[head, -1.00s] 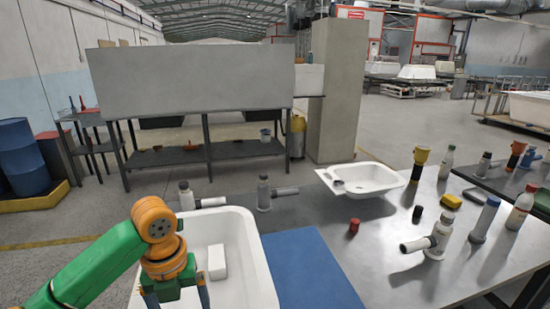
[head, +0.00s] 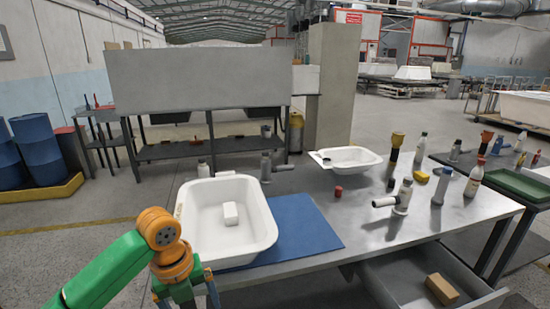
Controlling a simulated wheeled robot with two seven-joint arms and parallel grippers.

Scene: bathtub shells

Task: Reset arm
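My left gripper (head: 185,294) comes in on its green and orange arm at the lower left of the head view. Its two fingers stand apart, and the bottom edge of the picture cuts off their tips. Nothing shows between the fingers. It appears in front of the near left side of a white bathtub shell (head: 262,212), and I cannot tell how far it is from the tub. A small white block (head: 230,213) lies inside the tub. My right gripper is not in view.
Bottles and tools, a red cap (head: 338,191) and a smaller white shell (head: 352,167) stand farther right. An open drawer (head: 388,281) with a brown block (head: 441,289) juts out at the lower right.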

